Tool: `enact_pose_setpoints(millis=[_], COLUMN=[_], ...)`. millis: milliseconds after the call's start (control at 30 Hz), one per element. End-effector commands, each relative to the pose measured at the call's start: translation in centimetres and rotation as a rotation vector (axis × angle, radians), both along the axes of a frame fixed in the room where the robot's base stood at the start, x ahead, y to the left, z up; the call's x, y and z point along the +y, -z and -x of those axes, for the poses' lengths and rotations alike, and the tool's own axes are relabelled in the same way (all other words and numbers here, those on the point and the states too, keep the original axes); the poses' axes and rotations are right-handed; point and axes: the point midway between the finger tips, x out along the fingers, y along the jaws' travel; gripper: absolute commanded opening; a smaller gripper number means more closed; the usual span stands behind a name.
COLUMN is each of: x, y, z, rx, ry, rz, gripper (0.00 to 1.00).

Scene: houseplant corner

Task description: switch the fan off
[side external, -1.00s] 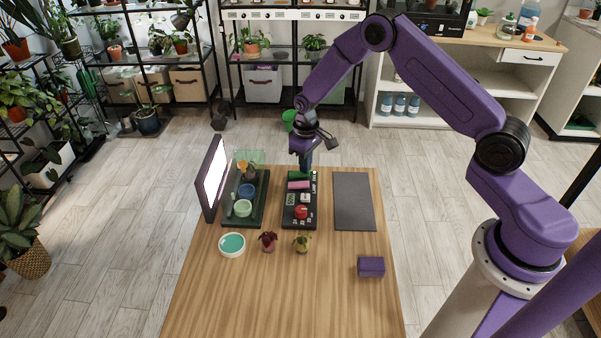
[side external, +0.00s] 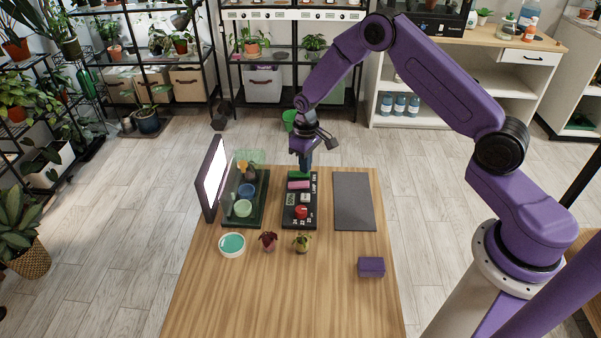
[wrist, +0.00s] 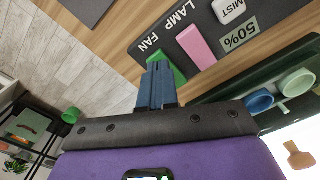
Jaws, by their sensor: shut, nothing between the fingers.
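The black control panel (side external: 291,217) lies on the wooden table. In the wrist view, a green switch (wrist: 180,74) sits at the panel's end by the FAN label (wrist: 148,44). A pink switch (wrist: 197,47) lies beside it, by the LAMP label. My gripper (wrist: 157,68) has its blue fingers pressed together, empty, with the tips at the green switch and hiding part of it. I cannot tell whether the tips touch it. In the side view, my gripper (side external: 305,170) points down at the panel's far end. No fan can be made out clearly.
The panel also has a red knob (side external: 301,212) and a MIST button (wrist: 229,9). Left of it stand a dark tray (side external: 257,218) with cups and an upright lit screen (side external: 214,178). A dark grey mat (side external: 353,202) lies to the right. The table front is mostly clear.

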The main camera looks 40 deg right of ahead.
Motion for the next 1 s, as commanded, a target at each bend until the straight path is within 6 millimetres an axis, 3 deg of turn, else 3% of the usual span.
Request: enact_pose_setpoints(millis=[700,1000], x=[0.0,0.0], y=[-5.0,-6.1], z=[0.0,0.0], rx=[-0.001,0.001], ry=[0.000,-0.001], rz=[0.000,0.000], gripper=[0.00,0.00])
